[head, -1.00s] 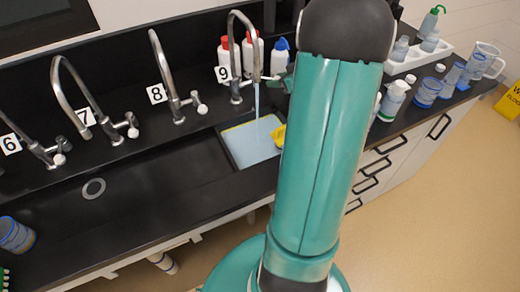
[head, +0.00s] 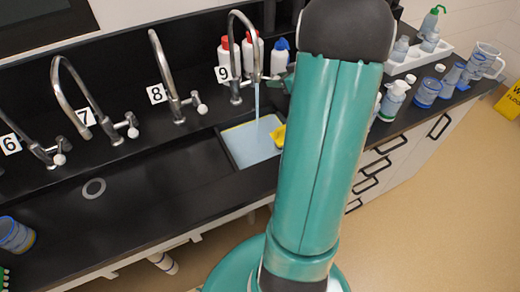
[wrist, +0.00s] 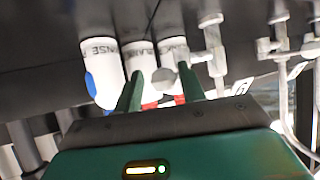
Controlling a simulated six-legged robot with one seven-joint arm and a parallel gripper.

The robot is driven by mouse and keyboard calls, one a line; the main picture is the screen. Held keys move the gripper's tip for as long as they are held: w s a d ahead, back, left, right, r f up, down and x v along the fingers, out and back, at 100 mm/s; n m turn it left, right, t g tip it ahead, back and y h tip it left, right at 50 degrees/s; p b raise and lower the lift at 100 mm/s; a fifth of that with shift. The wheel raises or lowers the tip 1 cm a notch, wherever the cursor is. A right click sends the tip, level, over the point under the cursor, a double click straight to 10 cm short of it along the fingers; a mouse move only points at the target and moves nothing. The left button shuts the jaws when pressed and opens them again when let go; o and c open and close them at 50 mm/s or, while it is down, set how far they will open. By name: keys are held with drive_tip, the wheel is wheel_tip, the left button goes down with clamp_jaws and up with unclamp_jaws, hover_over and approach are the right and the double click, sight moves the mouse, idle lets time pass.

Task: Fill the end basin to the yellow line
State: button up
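The end basin (head: 250,148), under the tap marked 9 (head: 236,55), holds pale blue water. A stream (head: 257,102) runs from its spout into the water. A thin yellow line (head: 236,126) shows along the basin's back wall, just above the water; the front wall's inner side is hidden. My gripper (head: 287,82) is beside tap 9, mostly hidden by my arm in the head view. In the wrist view, my gripper (wrist: 162,88) has its fingers apart, with the round end of the tap handle (wrist: 163,80) between them. Firm contact cannot be told.
A yellow object (head: 279,135) is at the basin's right, partly behind my arm. Red-capped and blue-capped bottles (head: 250,52) stand behind tap 9. Taps 6, 7 and 8 (head: 170,80) line the counter to the left. Several bottles and beakers (head: 428,92) stand on the right.

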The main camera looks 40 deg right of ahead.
drive_tip(key=a, duration=0.5)
drive_tip(key=shift+s, duration=0.4)
drive_tip(key=shift+a, duration=0.15)
drive_tip(key=shift+a, duration=0.5)
drive_tip(key=v, duration=0.6)
drive_tip(key=shift+s+r, duration=0.25)
drive_tip(key=shift+s, duration=0.1)
